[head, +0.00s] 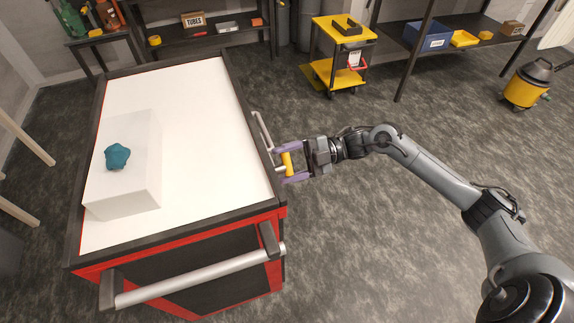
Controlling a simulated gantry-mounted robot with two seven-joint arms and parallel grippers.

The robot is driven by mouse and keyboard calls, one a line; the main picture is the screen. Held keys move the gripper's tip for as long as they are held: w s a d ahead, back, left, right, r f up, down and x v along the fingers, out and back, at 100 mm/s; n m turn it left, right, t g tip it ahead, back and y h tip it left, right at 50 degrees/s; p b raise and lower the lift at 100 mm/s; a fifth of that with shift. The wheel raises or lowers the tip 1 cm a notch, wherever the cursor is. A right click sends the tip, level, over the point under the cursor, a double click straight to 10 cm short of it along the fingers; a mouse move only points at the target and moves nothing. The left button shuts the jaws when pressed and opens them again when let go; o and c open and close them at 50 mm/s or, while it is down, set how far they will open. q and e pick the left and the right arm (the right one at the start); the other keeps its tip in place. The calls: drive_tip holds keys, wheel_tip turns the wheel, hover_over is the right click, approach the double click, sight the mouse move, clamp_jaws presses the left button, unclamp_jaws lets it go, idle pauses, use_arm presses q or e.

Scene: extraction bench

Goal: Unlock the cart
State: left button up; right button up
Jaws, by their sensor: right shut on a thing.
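The cart (195,95) has a white top, dark edges and a red body, with a grey push handle (200,277) at its near end. A small yellow handle (287,163) is at the cart's right side, by a grey bar (263,130). My right gripper (288,163) reaches in from the right, with its purple fingers shut on the yellow handle. Whether the handle has turned cannot be told. My left gripper is not in view.
A white block (140,190) on the cart top carries a teal lump (117,156). A yellow trolley (338,75) stands behind, shelves line the back, and a yellow vacuum (527,83) is at far right. Carpet floor right of the cart is clear.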

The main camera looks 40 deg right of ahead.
drive_tip(key=n+b, duration=0.2)
drive_tip(key=n, duration=0.1)
drive_tip(key=shift+s+f+n, duration=0.15)
drive_tip(key=shift+n, duration=0.15)
drive_tip(key=n+b, duration=0.1)
drive_tip(key=n, duration=0.1)
drive_tip(key=shift+s+n+b, duration=0.1)
drive_tip(key=shift+n+b, duration=0.2)
drive_tip(key=shift+n, duration=0.1)
drive_tip(key=shift+a+n+b, duration=0.1)
drive_tip(key=shift+n+b, duration=0.2)
drive_tip(key=shift+n, duration=0.3)
drive_tip(key=shift+r, duration=0.2)
drive_tip(key=o, duration=1)
drive_tip(key=shift+c, duration=0.2)
